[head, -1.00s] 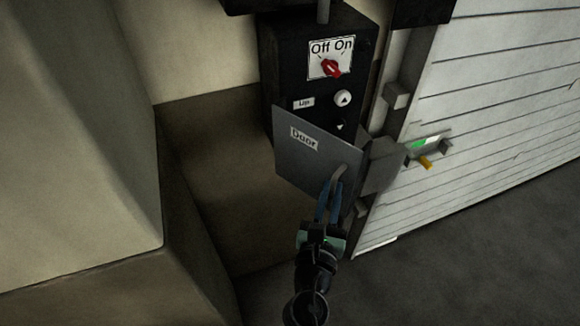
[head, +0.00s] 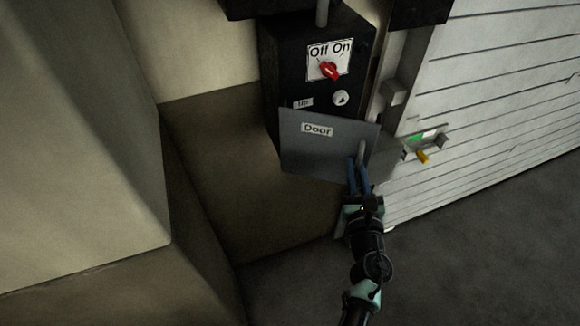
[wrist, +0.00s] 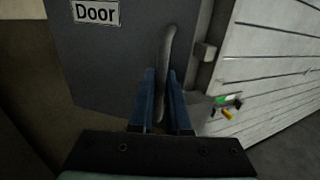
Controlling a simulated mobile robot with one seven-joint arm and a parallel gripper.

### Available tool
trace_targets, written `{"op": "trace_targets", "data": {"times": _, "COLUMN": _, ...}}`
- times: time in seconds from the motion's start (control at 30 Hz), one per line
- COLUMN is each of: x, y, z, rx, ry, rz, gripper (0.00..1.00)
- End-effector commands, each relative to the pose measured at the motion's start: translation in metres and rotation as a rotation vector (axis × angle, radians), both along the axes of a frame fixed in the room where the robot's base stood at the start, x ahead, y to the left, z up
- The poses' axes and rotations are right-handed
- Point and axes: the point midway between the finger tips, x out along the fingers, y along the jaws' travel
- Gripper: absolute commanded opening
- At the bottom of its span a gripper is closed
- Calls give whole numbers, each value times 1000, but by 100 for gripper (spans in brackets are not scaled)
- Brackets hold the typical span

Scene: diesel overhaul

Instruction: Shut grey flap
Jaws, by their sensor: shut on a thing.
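The grey flap (head: 318,150) with its "Door" label hangs in front of the lower part of the black control box (head: 285,75). In the head view its face is turned mostly toward me, and it covers the box below the round up button. The flap also shows in the wrist view (wrist: 100,65), with its curved grey handle (wrist: 168,50) near its right edge. My gripper (head: 358,165) has its blue fingers on either side of the handle and is shut on it. The fingers also show in the wrist view (wrist: 165,90). The flap's hinge is hard to make out.
A red switch (head: 330,70) under an "Off On" label sits on the box above the flap. A white slatted shutter (head: 490,110) with a yellow-tipped latch (head: 422,157) stands at the right. A pale wall block (head: 80,150) fills the left. The dark floor (head: 450,270) is clear.

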Motion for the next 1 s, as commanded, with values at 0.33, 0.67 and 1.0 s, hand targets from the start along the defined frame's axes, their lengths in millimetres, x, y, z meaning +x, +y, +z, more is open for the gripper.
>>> {"op": "trace_targets", "data": {"times": 0.33, "x": 11, "y": -12, "z": 0, "rx": 2, "ry": 1, "rz": 57, "gripper": 2}}
{"op": "trace_targets", "data": {"times": 0.67, "x": 36, "y": -23, "z": -4, "rx": 2, "ry": -6, "rz": 125, "gripper": 2}}
{"op": "trace_targets", "data": {"times": 1.0, "x": 78, "y": -34, "z": -9, "rx": 1, "ry": -4, "rz": 270, "gripper": 2}}
